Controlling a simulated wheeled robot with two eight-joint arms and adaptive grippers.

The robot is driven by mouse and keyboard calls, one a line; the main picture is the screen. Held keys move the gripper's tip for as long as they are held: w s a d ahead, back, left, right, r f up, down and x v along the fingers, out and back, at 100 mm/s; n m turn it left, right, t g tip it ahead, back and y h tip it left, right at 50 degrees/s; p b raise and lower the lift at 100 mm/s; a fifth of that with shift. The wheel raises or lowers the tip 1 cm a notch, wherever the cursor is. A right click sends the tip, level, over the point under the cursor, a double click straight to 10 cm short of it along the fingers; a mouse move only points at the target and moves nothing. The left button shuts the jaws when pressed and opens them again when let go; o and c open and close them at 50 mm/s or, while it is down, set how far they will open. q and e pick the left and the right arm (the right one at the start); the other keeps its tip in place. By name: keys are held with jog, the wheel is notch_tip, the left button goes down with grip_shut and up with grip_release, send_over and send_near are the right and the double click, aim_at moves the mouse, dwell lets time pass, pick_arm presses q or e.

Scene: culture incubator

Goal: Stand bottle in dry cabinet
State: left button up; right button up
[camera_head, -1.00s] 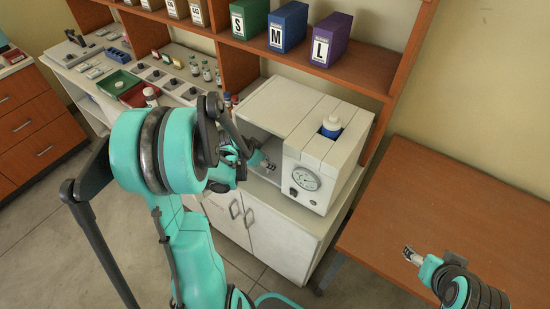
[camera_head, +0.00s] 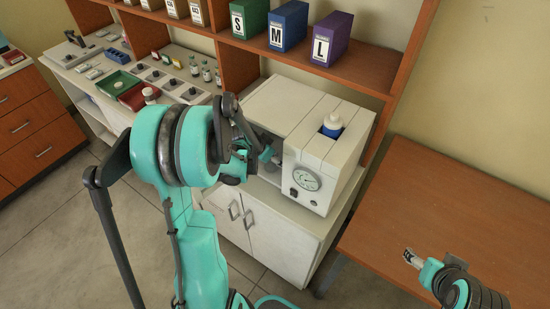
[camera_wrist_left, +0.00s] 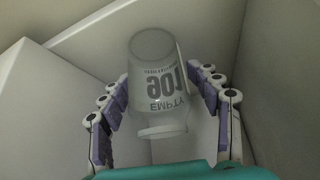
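A pale translucent bottle (camera_wrist_left: 155,70) with dark lettering including "EMPTY" is between the fingers of my left gripper (camera_wrist_left: 158,76) in the left wrist view. The fingers touch both its sides and appear shut on it. White walls of the cabinet surround it. In the head view my left gripper (camera_head: 268,156) reaches into the open left side of the white cabinet (camera_head: 345,165); its fingers and the bottle are largely hidden there. My right gripper (camera_head: 411,257) is over the brown table, too small to tell open from shut.
A white-capped bottle with blue (camera_head: 332,124) sits in the cabinet's top. Binders (camera_head: 288,27) stand on the shelf above. Small bottles and trays (camera_head: 120,84) fill the left bench. The brown table (camera_head: 440,200) at right is mostly clear.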

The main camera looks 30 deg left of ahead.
pick_arm(q)
jog(key=shift+r, duration=0.3)
jog(key=p+v, duration=0.2)
jog(key=v, duration=0.3)
jog(key=shift+s+r, duration=0.1)
jog(key=s+a, duration=0.1)
jog(key=s, duration=0.2)
jog(key=s+a, duration=0.1)
jog(key=s, duration=0.3)
jog(key=s+a+p, duration=0.1)
jog(key=s, duration=0.3)
jog(key=shift+f, duration=0.3)
jog(key=shift+s+d+r, duration=0.1)
jog(key=s+d+r+n+y, duration=0.1)
jog(key=s+d+r, duration=0.1)
jog(key=d+r, duration=0.4)
jog(key=s+d+r+n, duration=0.2)
jog(key=d+r, duration=0.4)
jog(key=d, duration=0.6)
jog(key=shift+s+d+t+y, duration=0.3)
jog(key=shift+s+t+y, duration=0.1)
jog(key=shift+s, duration=0.05)
